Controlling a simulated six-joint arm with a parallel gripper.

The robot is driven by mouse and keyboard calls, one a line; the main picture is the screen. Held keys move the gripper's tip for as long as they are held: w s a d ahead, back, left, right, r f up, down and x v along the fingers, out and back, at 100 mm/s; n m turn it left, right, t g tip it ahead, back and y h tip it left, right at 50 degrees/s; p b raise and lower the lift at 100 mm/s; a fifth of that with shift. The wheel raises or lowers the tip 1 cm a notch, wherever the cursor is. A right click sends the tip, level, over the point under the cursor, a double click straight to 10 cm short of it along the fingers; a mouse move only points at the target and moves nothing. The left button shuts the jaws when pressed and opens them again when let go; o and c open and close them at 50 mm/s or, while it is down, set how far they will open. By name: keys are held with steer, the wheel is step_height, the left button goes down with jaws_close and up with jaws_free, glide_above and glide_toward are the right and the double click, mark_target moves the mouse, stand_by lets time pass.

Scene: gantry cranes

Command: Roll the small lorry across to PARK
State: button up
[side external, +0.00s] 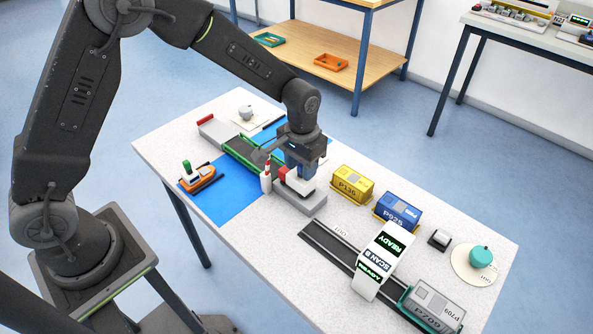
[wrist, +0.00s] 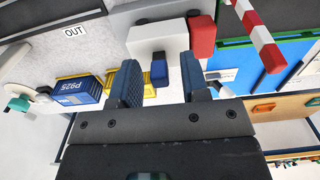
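The small lorry (side external: 301,183), with a white box body and a red cab (side external: 283,173), stands on the grey slab (side external: 306,203) at the near end of the green-railed bridge. In the wrist view its white body (wrist: 158,40) and red cab (wrist: 202,37) show beyond my fingers, with a small blue block (wrist: 158,73) beside the body. My gripper (side external: 297,172) is right over the lorry, partly hiding it. In the wrist view my gripper (wrist: 162,82) has its fingers apart, with gaps beside the blue block. No PARK label is readable; a grey slab (side external: 213,131) with a red bar lies across the bridge.
A red-and-white post (side external: 267,174) stands close beside the lorry. The bridge (side external: 243,152) crosses a blue mat (side external: 225,196) with an orange boat (side external: 201,177). Yellow (side external: 352,184) and blue (side external: 398,209) containers and a scanner arch (side external: 382,260) stand to the right.

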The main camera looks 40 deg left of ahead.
steer(key=c, duration=0.7)
steer(key=shift+a, duration=16.35)
steer(key=o, duration=0.8)
